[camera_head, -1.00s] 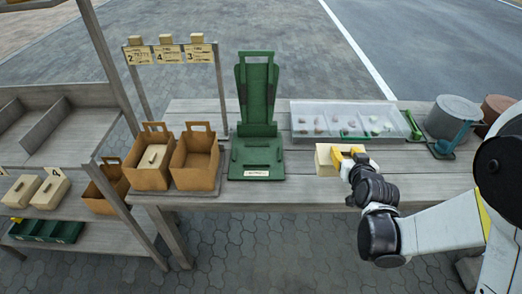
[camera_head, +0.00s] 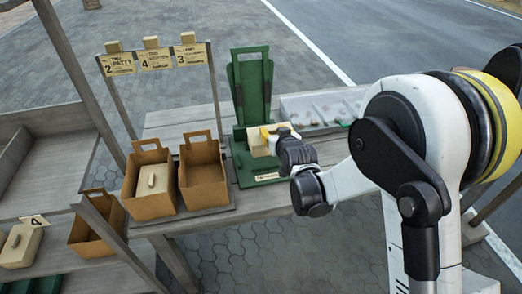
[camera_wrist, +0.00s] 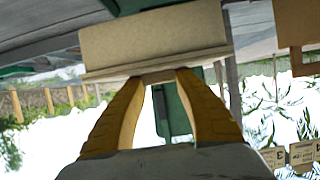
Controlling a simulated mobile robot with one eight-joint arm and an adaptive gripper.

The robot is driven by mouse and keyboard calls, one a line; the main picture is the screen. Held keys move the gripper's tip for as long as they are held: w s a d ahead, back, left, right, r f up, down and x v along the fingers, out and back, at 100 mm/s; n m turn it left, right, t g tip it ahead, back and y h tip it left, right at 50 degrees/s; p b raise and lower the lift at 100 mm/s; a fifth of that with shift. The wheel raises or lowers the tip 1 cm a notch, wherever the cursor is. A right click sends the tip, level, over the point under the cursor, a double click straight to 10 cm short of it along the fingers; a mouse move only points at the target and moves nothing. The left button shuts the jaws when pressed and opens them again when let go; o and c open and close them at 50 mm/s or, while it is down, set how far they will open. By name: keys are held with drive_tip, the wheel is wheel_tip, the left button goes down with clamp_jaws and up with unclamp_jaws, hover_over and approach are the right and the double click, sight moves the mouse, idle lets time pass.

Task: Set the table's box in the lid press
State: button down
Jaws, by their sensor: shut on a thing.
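The cream box (camera_head: 262,141) is in my gripper (camera_head: 272,134), at the front of the green lid press (camera_head: 252,92). My gripper is shut on the box from its right side. The box appears over the press's base; I cannot tell whether it touches it. In the wrist view, the box (camera_wrist: 150,42) fills the space beyond the yellow fingers (camera_wrist: 160,78), which close on its near part. Part of the green press (camera_wrist: 172,108) shows between the fingers.
Two brown bags stand left of the press; the left bag (camera_head: 148,190) holds a pale box (camera_head: 152,180), and the right bag (camera_head: 203,178) looks empty. A clear-lidded tray (camera_head: 308,112) lies to the right, partly behind my arm. A numbered sign rack (camera_head: 155,60) stands behind the bags.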

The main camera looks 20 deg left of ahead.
sight(262, 144)
drive_tip(key=a+f, duration=0.1)
drive_tip(key=s+a+f, duration=0.1)
drive_tip(key=a, duration=0.1)
drive_tip(key=shift+a+b, duration=0.1)
drive_tip(key=shift+b, duration=0.3)
wheel_tip(262, 144, down, 4)
drive_tip(key=shift+f+b, duration=0.1)
drive_tip(key=shift+b, duration=1.15)
drive_tip(key=c, duration=1)
unclamp_jaws()
drive_tip(key=shift+o, duration=0.2)
